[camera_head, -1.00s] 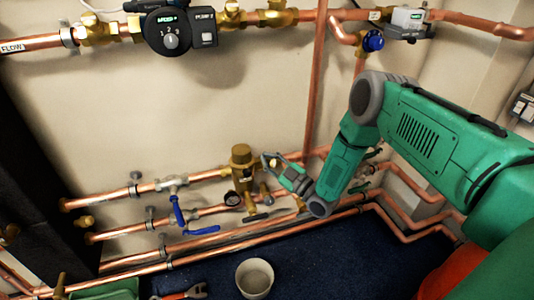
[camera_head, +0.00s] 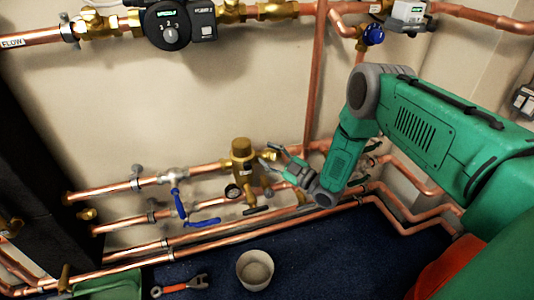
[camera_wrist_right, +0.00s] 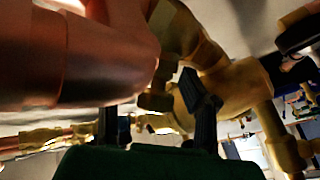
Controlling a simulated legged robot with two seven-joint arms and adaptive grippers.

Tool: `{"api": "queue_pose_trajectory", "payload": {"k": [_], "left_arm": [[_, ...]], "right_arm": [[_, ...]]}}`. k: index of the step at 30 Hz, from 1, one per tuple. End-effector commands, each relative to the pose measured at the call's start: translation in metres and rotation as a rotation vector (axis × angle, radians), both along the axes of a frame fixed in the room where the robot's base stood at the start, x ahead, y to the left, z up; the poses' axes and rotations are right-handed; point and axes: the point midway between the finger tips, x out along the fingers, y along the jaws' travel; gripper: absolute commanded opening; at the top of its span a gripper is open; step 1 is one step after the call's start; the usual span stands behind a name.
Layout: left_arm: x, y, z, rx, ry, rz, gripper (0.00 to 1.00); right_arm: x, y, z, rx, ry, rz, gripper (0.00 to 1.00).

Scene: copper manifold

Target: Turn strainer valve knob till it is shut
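A brass valve body (camera_head: 242,160) stands on the lower copper pipes at the middle of the head view. A round gauge (camera_head: 232,191) and a dark handle (camera_head: 257,211) are beside and below it. I cannot tell which part is the strainer valve knob. My right gripper (camera_head: 266,157) is just right of the brass body, its fingers apart. In the right wrist view the two dark fingers stand apart (camera_wrist_right: 157,122), with a small brass fitting (camera_wrist_right: 155,101) beyond and between them. The right finger overlaps a larger brass body (camera_wrist_right: 235,88); contact is unclear. My left gripper is not in view.
Copper pipes run close around the right gripper. A blue-handled valve (camera_head: 179,205) is to the left. A pump (camera_head: 168,25) is on the upper pipe. A white bucket (camera_head: 255,270), an orange-handled tool (camera_head: 180,287) and a green container (camera_head: 110,286) are on the dark floor.

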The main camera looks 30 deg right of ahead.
Motion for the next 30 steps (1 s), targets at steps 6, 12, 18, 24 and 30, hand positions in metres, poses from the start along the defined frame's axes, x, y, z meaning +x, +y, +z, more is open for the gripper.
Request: {"api": "queue_pose_trajectory", "payload": {"k": [6, 12, 18, 24, 30], "left_arm": [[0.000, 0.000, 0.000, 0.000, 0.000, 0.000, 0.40], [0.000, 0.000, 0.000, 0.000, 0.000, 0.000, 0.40], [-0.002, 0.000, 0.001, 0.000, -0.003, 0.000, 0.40], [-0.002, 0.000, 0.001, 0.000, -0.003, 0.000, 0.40], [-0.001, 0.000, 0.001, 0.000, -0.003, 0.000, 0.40]], "right_arm": [[0.003, 0.001, 0.004, 0.001, -0.010, -0.002, 0.36], [0.004, 0.001, 0.005, 0.001, -0.012, -0.002, 0.36], [-0.005, -0.004, 0.003, 0.001, -0.011, -0.003, 0.36], [-0.040, -0.019, -0.006, 0.003, -0.007, -0.004, 0.36], [-0.078, -0.035, -0.014, 0.003, -0.007, -0.004, 0.36]]}}
